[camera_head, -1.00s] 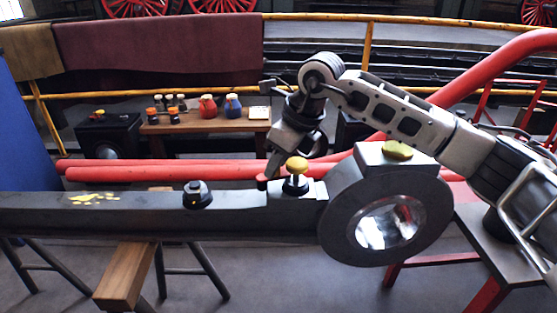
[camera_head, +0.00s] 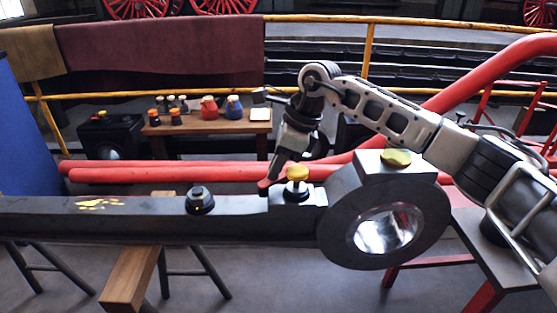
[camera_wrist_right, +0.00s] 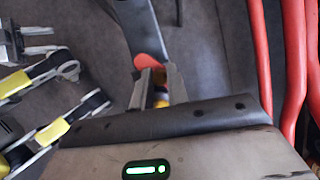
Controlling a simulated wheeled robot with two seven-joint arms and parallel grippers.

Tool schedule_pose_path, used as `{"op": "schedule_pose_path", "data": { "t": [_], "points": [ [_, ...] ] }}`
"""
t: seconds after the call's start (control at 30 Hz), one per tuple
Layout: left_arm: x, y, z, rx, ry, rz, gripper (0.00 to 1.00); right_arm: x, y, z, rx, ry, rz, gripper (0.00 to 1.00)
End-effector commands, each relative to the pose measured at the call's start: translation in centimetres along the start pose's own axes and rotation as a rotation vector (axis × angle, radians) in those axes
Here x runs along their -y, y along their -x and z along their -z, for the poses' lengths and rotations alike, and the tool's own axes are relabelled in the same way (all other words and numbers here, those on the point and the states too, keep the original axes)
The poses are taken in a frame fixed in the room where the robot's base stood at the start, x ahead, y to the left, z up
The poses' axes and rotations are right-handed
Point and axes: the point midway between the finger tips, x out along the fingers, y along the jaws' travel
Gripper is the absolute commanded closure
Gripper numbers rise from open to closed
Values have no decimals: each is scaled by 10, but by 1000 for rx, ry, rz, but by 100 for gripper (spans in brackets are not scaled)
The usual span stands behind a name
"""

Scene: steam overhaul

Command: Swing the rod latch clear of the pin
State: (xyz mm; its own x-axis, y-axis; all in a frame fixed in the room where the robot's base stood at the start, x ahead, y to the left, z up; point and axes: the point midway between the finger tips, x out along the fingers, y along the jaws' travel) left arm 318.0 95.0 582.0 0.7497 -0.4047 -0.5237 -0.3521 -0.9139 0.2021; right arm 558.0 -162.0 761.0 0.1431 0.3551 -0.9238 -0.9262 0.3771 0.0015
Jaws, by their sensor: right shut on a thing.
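The dark rod (camera_head: 130,222) lies across the head view and ends at the right in a big round eye (camera_head: 340,225). A pin with a yellow knob (camera_head: 297,173) stands upright on top of the rod, just left of the eye. The red-tipped rod latch (camera_head: 264,185) is beside the pin on its left. My right gripper (camera_head: 275,177) reaches down from above and is shut on the latch. In the right wrist view the fingers (camera_wrist_right: 155,88) close at the red latch part (camera_wrist_right: 150,64), partly hiding it. I cannot tell how far the latch sits from the pin. My left gripper is not seen.
A black knob (camera_head: 200,200) stands on the rod further left. A yellow-green cap (camera_head: 396,158) tops the eye. Red pipes (camera_head: 180,174) run behind the rod. A wooden bench (camera_head: 210,128) with bottles is further back. A wooden beam (camera_head: 135,280) is under the rod.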

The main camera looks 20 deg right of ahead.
Motion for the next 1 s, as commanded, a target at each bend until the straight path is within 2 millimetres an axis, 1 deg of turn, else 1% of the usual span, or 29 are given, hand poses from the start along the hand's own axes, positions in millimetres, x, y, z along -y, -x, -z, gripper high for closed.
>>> {"op": "schedule_pose_path", "data": {
  "t": [0.03,0.3,0.6,0.8,1.0],
  "points": [
    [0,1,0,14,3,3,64,2,2,-3,1,38,-17,100],
    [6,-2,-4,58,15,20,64,7,-1,-9,1,274,-114,100],
    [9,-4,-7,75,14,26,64,10,-4,-16,1,500,-206,100],
    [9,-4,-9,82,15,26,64,12,-6,-18,2,601,-246,100],
    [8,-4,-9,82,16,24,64,12,-6,-20,1,657,-269,100]
  ]
}}
